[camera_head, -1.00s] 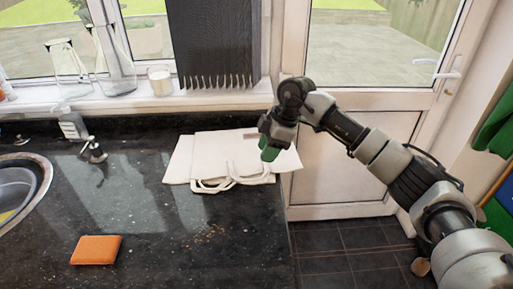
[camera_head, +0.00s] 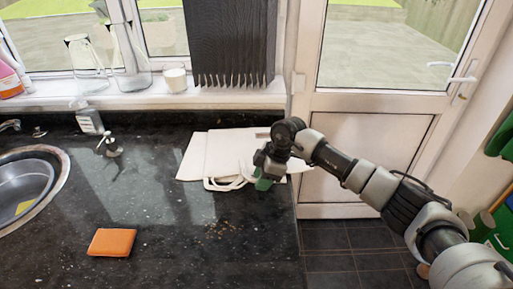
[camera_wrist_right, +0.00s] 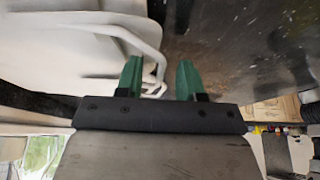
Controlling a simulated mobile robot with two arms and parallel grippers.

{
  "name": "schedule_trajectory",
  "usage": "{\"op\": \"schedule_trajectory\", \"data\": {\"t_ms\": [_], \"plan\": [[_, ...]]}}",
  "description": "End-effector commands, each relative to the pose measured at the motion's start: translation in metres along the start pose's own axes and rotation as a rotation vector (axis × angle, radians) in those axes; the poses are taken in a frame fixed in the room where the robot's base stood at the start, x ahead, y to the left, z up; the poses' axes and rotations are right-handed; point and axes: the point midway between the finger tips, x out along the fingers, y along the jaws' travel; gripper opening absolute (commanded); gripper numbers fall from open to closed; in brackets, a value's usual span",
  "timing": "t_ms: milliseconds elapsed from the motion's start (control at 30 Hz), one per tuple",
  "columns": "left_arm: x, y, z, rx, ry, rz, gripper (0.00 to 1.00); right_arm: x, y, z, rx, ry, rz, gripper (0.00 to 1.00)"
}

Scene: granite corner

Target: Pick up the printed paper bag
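The paper bag (camera_head: 210,155) lies flat on the dark counter near its right edge. It looks off-white, and I can make out no clear print. Its looped handles (camera_head: 224,184) point toward the front. My right gripper (camera_head: 264,184) is low over the bag's right front part, beside the handles. In the right wrist view, its two green fingers (camera_wrist_right: 160,70) stand apart, with part of a pale handle (camera_wrist_right: 150,52) showing at the left finger and between the fingers. I cannot tell whether they touch it. The bag body (camera_wrist_right: 60,55) fills the left there. My left gripper is out of view.
An orange sponge-like block (camera_head: 112,242) lies on the front counter (camera_head: 180,260). A sink (camera_head: 30,185) and soap dispenser (camera_head: 110,147) are at the left. Glass bottles and a candle (camera_head: 175,78) stand on the windowsill. A white door (camera_head: 365,150) is behind my right arm.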

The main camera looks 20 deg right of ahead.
Motion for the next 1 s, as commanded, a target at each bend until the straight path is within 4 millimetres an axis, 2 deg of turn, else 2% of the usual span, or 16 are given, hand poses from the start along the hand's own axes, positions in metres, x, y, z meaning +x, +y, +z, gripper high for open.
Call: {"op": "schedule_trajectory", "data": {"t_ms": [33, 200, 300, 767, 867, 1000], "plan": [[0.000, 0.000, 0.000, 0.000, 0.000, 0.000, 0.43, 0.000, 0.000, 0.000, 0.000, 0.000, 0.000, 0.38], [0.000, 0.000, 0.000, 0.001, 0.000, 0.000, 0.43, 0.000, 0.000, 0.000, 0.000, 0.000, 0.000, 0.12], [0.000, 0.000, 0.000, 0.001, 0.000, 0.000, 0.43, -0.001, 0.000, 0.000, 0.000, 0.000, 0.000, 0.00], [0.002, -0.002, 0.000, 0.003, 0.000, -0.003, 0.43, -0.007, 0.001, -0.002, 0.000, 0.000, 0.001, 0.00], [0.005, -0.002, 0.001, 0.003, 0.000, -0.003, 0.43, -0.017, 0.001, -0.007, -0.002, 0.001, 0.004, 0.00], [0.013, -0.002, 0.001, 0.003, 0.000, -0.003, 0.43, -0.040, 0.001, -0.016, -0.003, 0.001, 0.006, 0.00]]}}
